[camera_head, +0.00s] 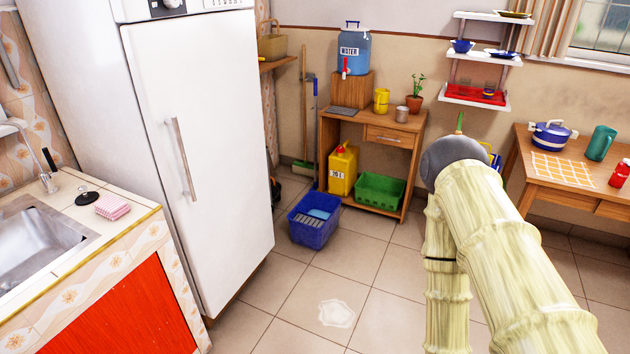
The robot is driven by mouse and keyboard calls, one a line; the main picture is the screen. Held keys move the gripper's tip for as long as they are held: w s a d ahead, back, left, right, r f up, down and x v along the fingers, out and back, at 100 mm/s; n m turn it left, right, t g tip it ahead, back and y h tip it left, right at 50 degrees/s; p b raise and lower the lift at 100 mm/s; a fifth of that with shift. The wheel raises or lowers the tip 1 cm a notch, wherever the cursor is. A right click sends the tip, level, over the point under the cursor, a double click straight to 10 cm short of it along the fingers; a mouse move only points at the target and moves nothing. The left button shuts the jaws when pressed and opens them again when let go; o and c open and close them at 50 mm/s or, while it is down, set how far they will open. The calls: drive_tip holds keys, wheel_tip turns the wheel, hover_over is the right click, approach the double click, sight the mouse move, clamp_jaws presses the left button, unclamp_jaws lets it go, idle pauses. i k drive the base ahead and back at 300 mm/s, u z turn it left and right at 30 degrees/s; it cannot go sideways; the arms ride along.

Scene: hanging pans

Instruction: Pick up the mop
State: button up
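Two long-handled tools stand upright against the back wall, between the fridge and the wooden stand. One has a brown pole (304,105) ending in a green head (302,168) on the floor. The other has a blue pole (315,125), and its lower end is hard to make out beside the stand. I cannot tell for sure which of the two is the mop. My arm, with a pale bamboo-like surface and a dark grey rounded joint, reaches in from the lower right. My gripper does not show. The arm is well to the right of both poles.
A blue bin (313,224) stands on the floor in front of the poles. The white fridge (200,150) is left of them. The wooden stand (395,148) holds a water jug (353,52). A whitish puddle (337,313) lies on otherwise open tiles.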

sight(316, 187)
drive_tip(key=k, duration=0.3)
drive_tip(key=z, duration=1)
drive_tip(key=i, duration=1.9)
drive_tip(key=z, duration=0.25)
drive_tip(key=i, duration=1.7)
drive_tip(key=u, duration=1.2)
drive_tip(key=i, duration=1)
drive_tip(key=u, duration=1)
